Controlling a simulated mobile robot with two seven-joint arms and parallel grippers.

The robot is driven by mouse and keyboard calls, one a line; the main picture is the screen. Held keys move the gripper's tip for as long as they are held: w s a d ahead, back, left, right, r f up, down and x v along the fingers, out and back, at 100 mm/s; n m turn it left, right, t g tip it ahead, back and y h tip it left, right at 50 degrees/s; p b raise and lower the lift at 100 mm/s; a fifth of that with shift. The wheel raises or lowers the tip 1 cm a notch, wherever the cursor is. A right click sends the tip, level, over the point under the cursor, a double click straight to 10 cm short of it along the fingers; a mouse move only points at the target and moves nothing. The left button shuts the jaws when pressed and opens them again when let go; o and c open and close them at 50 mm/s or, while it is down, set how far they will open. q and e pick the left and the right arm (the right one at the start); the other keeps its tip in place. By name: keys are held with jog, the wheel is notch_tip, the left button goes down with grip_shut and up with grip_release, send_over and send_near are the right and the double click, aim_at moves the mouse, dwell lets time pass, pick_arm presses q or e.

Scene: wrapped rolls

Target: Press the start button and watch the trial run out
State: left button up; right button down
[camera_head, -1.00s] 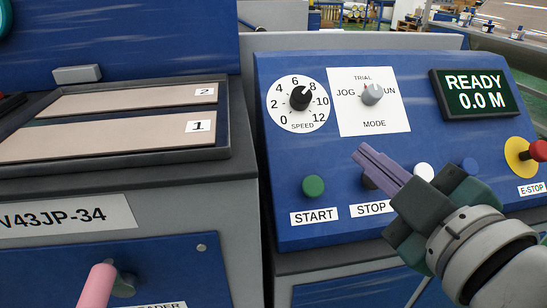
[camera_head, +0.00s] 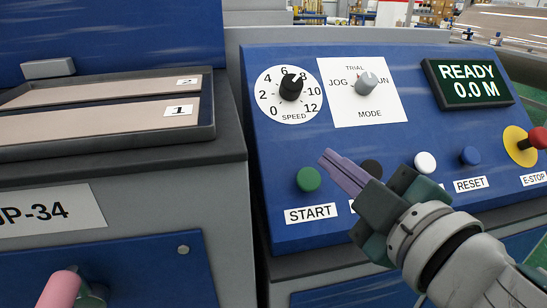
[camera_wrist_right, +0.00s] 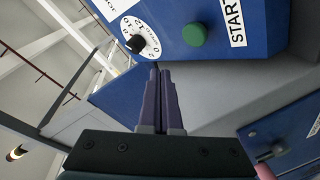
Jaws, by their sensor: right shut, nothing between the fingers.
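The green START button (camera_head: 308,179) is on the sloped blue control panel (camera_head: 290,228), above its START label. My right gripper (camera_head: 329,160) is shut and empty. In the head view its purple fingertips appear just up and right of the button; I see no contact. In the right wrist view the button (camera_wrist_right: 194,35) shows up and right of the fingertips (camera_wrist_right: 156,70). The display (camera_head: 468,83) reads READY 0.0 M. The grey MODE knob (camera_head: 366,82) covers part of the RUN label; I cannot tell its setting surely. My left gripper is not in view.
My right gripper partly hides the black button (camera_head: 372,167) and its label. A white button (camera_head: 425,162), blue RESET button (camera_head: 470,155) and red E-STOP (camera_head: 538,137) are further right. The black SPEED knob (camera_head: 291,88) is above START. A tray (camera_head: 100,128) is at left.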

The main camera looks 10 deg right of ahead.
aim_at(308, 179)
jog(key=w+f+b, duration=0.1)
jog(key=f, duration=0.1)
jog(key=w+f+b, duration=0.2)
jog(key=shift+w+a+f, duration=0.1)
jog(key=shift+w+f, duration=0.05)
jog(key=shift+w, duration=0.1)
dwell(1.2)
jog(key=shift+b, duration=0.3)
dwell(0.4)
jog(key=shift+w+f, duration=0.3)
